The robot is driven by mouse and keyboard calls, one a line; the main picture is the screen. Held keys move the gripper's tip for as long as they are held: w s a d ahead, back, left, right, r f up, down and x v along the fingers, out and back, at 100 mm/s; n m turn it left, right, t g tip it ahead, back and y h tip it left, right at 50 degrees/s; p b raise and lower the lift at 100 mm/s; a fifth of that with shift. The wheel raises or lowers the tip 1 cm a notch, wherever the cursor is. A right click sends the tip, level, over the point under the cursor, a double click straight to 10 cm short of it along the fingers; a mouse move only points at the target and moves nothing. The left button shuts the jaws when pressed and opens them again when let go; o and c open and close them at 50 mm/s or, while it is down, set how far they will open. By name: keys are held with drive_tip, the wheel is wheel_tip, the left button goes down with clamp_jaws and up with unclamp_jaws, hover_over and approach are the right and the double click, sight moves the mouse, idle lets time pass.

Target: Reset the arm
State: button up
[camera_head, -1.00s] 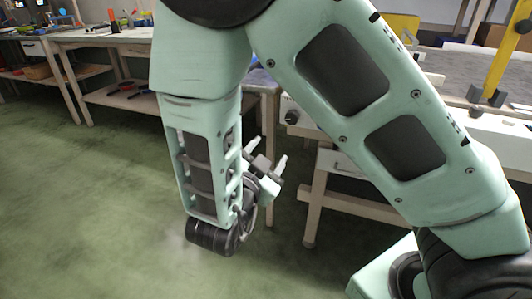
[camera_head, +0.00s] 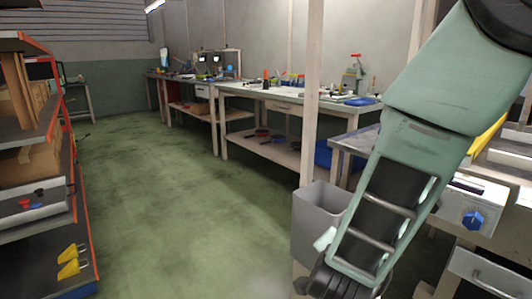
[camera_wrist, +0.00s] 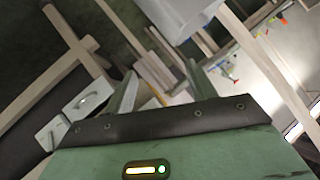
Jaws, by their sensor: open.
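My gripper (camera_wrist: 163,92) shows in the wrist view, with its two pale green fingers spread apart and nothing between them. In the head view my green arm hangs down at the right, bent at the elbow. Its wrist end is at the bottom, cut off by the lower edge, and only a small pale part of the gripper shows beside it. The gripper is close in front of a grey bin in that view; I cannot tell the gap.
A long workbench (camera_head: 290,97) with tools runs along the back wall. A shelf (camera_head: 50,215) with red edges and yellow items stands at the left. The green floor (camera_head: 170,200) between is clear.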

drive_tip(key=s+a+r+n+g+y, duration=0.2)
drive_tip(key=s+a+n+g+y, duration=0.3)
drive_tip(key=s+a+n+y, duration=0.5)
drive_tip(key=s+d+r+n+g+h, duration=0.1)
drive_tip(key=s+d+n+g+h, duration=0.15)
drive_tip(key=s+n, duration=0.3)
drive_tip(key=s+d+r+n+g+h, duration=0.2)
drive_tip(key=s+d+n+g, duration=0.15)
drive_tip(key=s, duration=0.35)
wheel_tip(320, 180, up, 28)
drive_tip(key=p, duration=2.8)
drive_tip(key=shift+s+d+f, duration=0.15)
drive_tip(key=shift+d, duration=0.1)
